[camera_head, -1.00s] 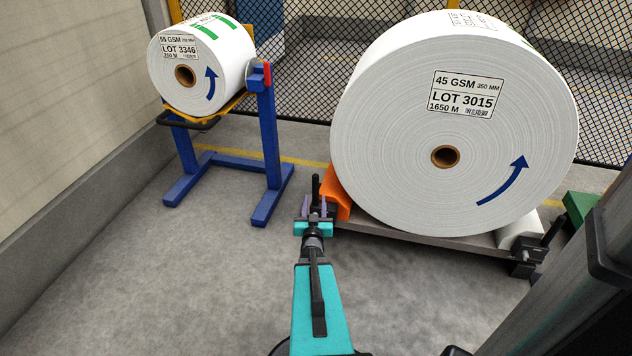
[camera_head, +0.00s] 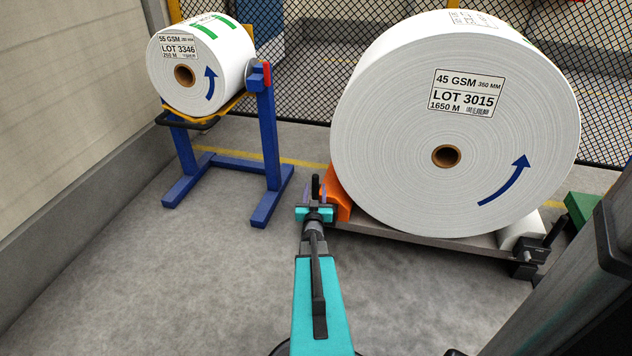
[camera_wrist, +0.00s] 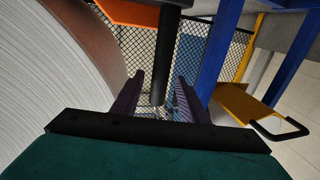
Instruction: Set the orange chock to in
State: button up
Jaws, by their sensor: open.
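The orange chock (camera_head: 339,197) sits against the lower left side of the big white roll, at the left end of a low grey platform. In the wrist view the orange chock (camera_wrist: 130,12) shows at the top edge. A black upright handle (camera_head: 316,186) stands at the chock's near left side. My gripper (camera_head: 317,204) is at this handle, with its fingers open. In the wrist view the black handle (camera_wrist: 163,60) stands between the two purple fingers of my gripper (camera_wrist: 158,98), with gaps visible on both sides. The handle's lower end is partly hidden by my gripper in the head view.
The big roll (camera_head: 390,130), marked LOT 3015, rests on the grey platform (camera_head: 430,238). A smaller roll (camera_head: 222,75) sits on a blue stand (camera_head: 268,150) at the back left. A mesh fence (camera_head: 310,95) runs behind. The floor at left is clear.

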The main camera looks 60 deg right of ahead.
jog(key=shift+b+x, duration=0.8)
jog(key=shift+x, duration=2.65)
jog(key=shift+c, duration=0.2)
grip_shut()
